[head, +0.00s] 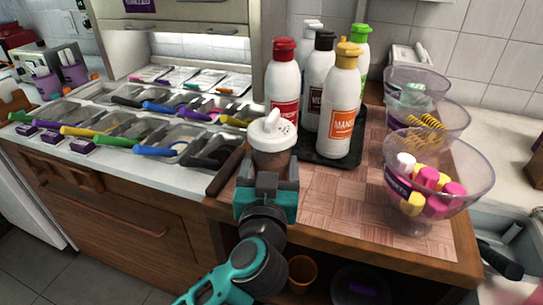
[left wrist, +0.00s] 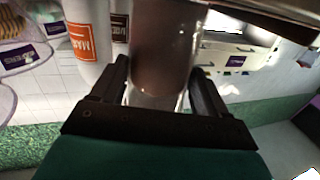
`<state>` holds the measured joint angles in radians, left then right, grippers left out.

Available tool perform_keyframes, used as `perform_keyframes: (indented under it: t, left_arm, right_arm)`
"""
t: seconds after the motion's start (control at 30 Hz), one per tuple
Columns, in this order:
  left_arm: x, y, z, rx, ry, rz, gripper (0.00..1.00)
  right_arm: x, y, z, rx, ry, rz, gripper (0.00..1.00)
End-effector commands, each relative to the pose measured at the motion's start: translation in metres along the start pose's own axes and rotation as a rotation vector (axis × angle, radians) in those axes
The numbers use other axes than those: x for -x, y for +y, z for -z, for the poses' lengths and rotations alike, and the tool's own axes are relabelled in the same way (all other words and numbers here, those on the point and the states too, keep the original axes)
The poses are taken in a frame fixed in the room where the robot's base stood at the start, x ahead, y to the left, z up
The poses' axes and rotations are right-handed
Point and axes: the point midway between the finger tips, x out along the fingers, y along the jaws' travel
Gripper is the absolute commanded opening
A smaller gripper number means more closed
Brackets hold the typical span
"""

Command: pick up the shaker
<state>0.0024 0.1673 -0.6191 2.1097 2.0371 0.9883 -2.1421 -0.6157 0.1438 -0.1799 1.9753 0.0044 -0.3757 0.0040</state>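The shaker (head: 271,153) has a white domed lid and a clear body with brown contents. It is upright near the counter's front edge, in front of the bottles. Its body (left wrist: 163,50) fills the top middle of the left wrist view, between the fingers. My left gripper (head: 267,185) is at its lower part, with one finger on each side. The fingers are apart by about the shaker's width; I cannot tell whether both press on it. The gripper hides the shaker's base in the head view. My right gripper is not in view.
Several capped bottles (head: 343,100) stand close behind the shaker on a dark tray (head: 322,155). Clear bowls (head: 462,190) stand on the right. Bins with coloured scoops (head: 160,140) are on the left. The checked board (head: 310,205) has free room right of the gripper.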

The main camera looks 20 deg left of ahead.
Motion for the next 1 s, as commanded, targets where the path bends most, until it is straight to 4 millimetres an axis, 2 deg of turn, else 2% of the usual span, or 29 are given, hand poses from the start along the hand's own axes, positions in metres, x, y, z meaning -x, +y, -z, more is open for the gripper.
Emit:
perform_keyframes:
  t: [0.07,0.43,0.67,0.77,0.87,1.0]
  left_arm:
    - [0.0,0.0,0.0,0.0,0.0,0.0,0.67]
    - [0.0,0.0,0.0,0.0,-0.001,0.0,0.31]
    - [0.0,0.0,0.002,0.001,0.002,0.0,0.31]
    - [0.0,0.0,0.011,0.002,0.004,0.0,0.31]
    - [0.0,-0.001,0.028,0.004,0.006,-0.001,0.31]
    - [0.0,-0.002,0.066,0.005,0.009,0.0,0.31]
  right_arm:
    - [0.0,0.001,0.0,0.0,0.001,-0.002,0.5]
    - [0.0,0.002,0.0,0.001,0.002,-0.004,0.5]
    - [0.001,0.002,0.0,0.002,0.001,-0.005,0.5]
    - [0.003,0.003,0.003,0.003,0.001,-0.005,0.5]
    - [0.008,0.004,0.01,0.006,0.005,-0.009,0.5]
    - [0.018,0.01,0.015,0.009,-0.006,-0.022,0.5]
